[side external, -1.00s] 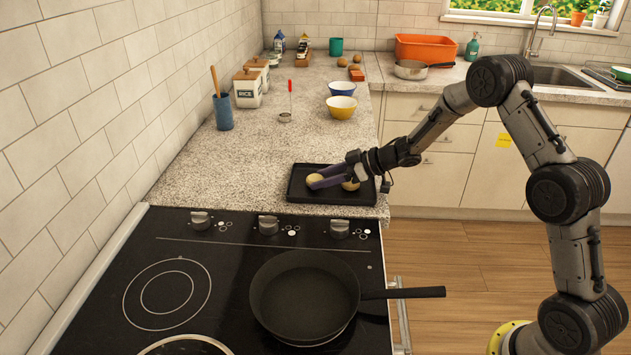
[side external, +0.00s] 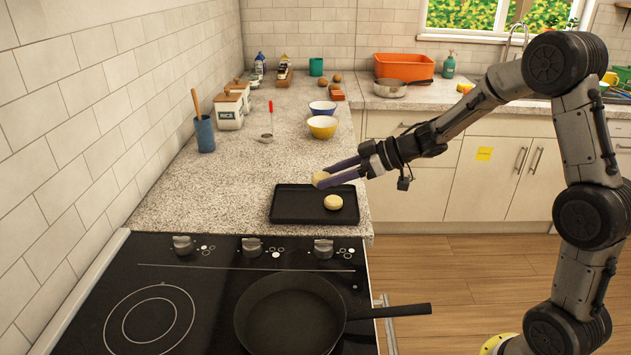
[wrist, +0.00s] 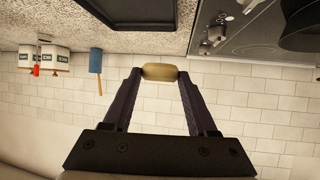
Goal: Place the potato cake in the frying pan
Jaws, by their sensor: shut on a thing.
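My gripper (side external: 334,175) is shut on a pale round potato cake (side external: 320,179) and holds it above the black tray. In the wrist view the potato cake (wrist: 160,72) sits between the two fingertips (wrist: 160,76). A second potato cake (side external: 333,202) lies on the right part of the black tray (side external: 291,214), on the counter behind the stove. The dark frying pan (side external: 290,320) stands on the stove's right front area, its handle pointing right. It looks empty. Its edge also shows at the top right of the wrist view (wrist: 298,28).
The black stovetop (side external: 150,290) has knobs along its back edge. A blue utensil holder (side external: 204,134), canisters (side external: 229,111), a ladle (side external: 268,125) and two bowls (side external: 322,127) stand farther back. The counter left of the tray is clear.

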